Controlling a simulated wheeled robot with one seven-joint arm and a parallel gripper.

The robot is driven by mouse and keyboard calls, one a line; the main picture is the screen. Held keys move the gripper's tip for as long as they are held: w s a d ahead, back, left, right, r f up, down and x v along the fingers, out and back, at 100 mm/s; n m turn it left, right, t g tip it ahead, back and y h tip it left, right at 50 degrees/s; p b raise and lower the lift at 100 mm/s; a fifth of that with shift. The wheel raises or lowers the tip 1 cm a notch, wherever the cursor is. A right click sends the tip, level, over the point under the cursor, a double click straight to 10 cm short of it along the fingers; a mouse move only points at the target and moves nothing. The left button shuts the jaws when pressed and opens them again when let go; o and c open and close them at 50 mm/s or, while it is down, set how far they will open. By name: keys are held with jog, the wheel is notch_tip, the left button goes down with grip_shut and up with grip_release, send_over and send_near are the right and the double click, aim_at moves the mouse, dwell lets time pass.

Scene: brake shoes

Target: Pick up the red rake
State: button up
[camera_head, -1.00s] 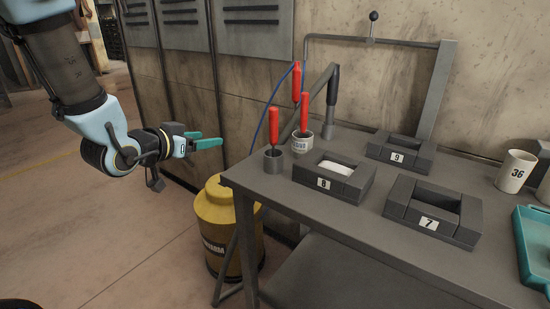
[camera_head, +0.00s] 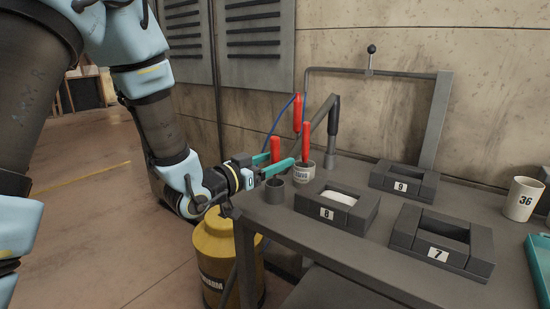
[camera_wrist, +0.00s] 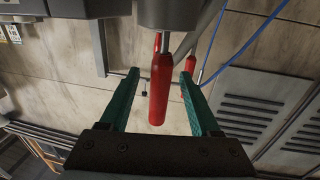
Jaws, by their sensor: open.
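Three red handles show in the head view, and I cannot tell by shape which one is the rake. The nearest red handle (camera_head: 275,147) stands upright in a small dark cup (camera_head: 275,191) at the table's left corner. My gripper (camera_head: 280,159) is open, its teal fingers reaching over the cup on either side of this handle. In the wrist view my gripper (camera_wrist: 160,74) has the red handle (camera_wrist: 159,92) between its fingers, with space on both sides and its metal shaft showing. A second red handle (camera_head: 306,140) stands in a white cup (camera_head: 304,174). The tool heads are hidden.
A third red handle (camera_head: 298,112) hangs behind, by a blue hose and grey pipe. Dark bins numbered 8 (camera_head: 336,210), 7 (camera_head: 441,240) and 9 (camera_head: 404,181) sit right on the grey table (camera_head: 340,262). A yellow canister (camera_head: 222,255) stands below the table's left edge.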

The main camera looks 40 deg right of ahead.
jog(key=d, duration=0.3)
jog(key=shift+w+r, duration=0.1)
jog(key=shift+w, duration=0.05)
grip_shut()
dwell(0.3)
